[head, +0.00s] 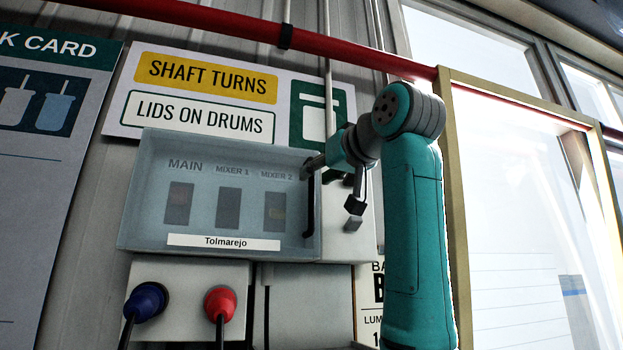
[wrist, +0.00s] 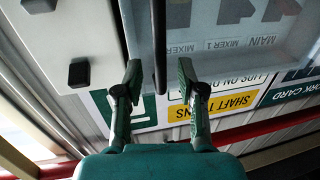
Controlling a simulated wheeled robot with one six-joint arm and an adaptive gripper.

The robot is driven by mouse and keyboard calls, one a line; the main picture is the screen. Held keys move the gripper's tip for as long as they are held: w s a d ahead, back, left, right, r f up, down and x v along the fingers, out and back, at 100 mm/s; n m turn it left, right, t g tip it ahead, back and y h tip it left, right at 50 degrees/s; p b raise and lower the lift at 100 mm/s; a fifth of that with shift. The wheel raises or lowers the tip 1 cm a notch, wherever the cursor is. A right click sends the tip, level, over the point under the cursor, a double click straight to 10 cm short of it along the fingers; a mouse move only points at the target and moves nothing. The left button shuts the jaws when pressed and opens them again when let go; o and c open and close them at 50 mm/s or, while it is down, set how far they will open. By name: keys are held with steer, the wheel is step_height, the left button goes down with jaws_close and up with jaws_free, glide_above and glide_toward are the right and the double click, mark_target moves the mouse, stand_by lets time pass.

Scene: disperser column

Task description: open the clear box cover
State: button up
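The clear box cover (head: 148,220) lies over a grey box with switches marked MAIN, MIXER 1 and MIXER 2, and it looks closed. It also shows upside down in the wrist view (wrist: 285,75). A dark upright handle (head: 310,208) runs along the cover's right edge. My gripper (head: 330,170) is at the upper part of this handle. In the wrist view my gripper (wrist: 159,75) is open, with its two fingers on either side of the handle (wrist: 159,45). Gaps show between fingers and handle. The head view partly hides the fingertips behind the wrist.
Black blocks (wrist: 78,73) stand out from the pale panel beside the cover. Blue (head: 146,301) and red (head: 220,303) plugs with cables sit below the box. A red pipe (head: 230,25) crosses above, and a yellowish frame post (head: 456,190) stands right of my arm.

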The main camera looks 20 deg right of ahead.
mark_target(313, 177)
steer(key=shift+w+a, duration=0.15)
steer(key=shift+w, duration=0.6)
steer(key=shift+w+a, duration=0.15)
steer(key=shift+w, duration=0.6)
jaws_close()
